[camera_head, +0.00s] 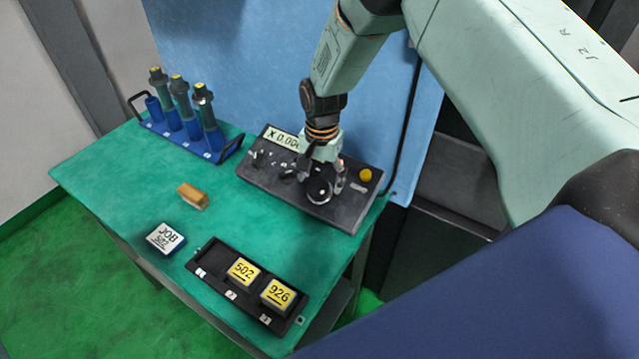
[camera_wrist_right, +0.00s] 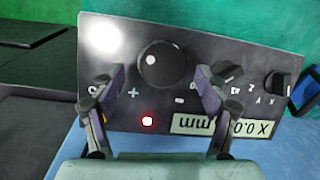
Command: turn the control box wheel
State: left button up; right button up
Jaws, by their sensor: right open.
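The control box (camera_head: 285,190) is a dark slab at the back right of the green table, with a pale display reading "X 0.00". Its round black wheel (camera_head: 319,192) is partly hidden under my right gripper (camera_head: 325,172) in the head view. In the right wrist view the wheel (camera_wrist_right: 155,66) lies just beyond and between the fingers of my right gripper (camera_wrist_right: 160,85), which is open. A gap shows between the wheel and each finger. I cannot tell whether any finger touches the panel. My left gripper is not in view.
A blue rack (camera_head: 190,138) with several cylindrical tools stands at the back left. A yellow-brown block (camera_head: 192,196), a white "JOB" block (camera_head: 165,238) and a black tray (camera_head: 215,262) with blocks "502" and "926" lie in front. The table (camera_head: 115,180) is clear at left.

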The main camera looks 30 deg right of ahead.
aim_at(320, 191)
notch_tip(320, 191, down, 2)
jog(key=shift+w+f, duration=0.1)
jog(key=shift+a+f, duration=0.2)
jog(key=shift+f, duration=0.05)
jog(key=shift+d, duration=0.1)
jog(key=shift+c, duration=0.2)
jog(key=shift+c, duration=0.7)
jog(key=c, duration=1)
jog(key=shift+o, duration=0.2)
